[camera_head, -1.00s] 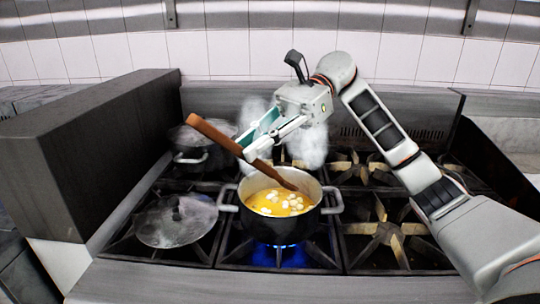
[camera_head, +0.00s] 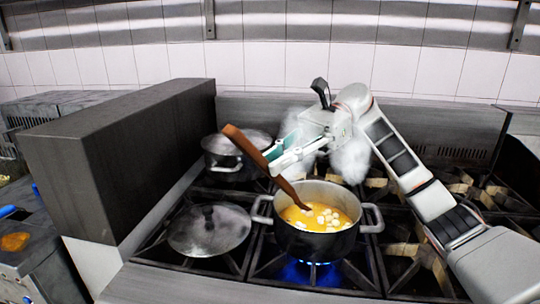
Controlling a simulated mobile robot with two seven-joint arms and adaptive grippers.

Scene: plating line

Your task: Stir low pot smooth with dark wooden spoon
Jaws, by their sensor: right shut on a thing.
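The low pot (camera_head: 313,243) sits on a lit burner with blue flame under it. It holds yellow-orange liquid with several white lumps gathered toward the right. The dark wooden spoon (camera_head: 248,148) leans from upper left down into the pot, its lower end in the liquid at the left side. My right gripper (camera_head: 278,163) is shut on the spoon's shaft, above the pot's left back rim. My left gripper is not in view.
A lid (camera_head: 209,230) lies on the grate left of the pot. A lidded pot (camera_head: 228,160) stands behind it. A tall dark block (camera_head: 120,160) borders the stove on the left. Burners at right (camera_head: 415,255) are empty. White steam (camera_head: 350,160) rises behind the gripper.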

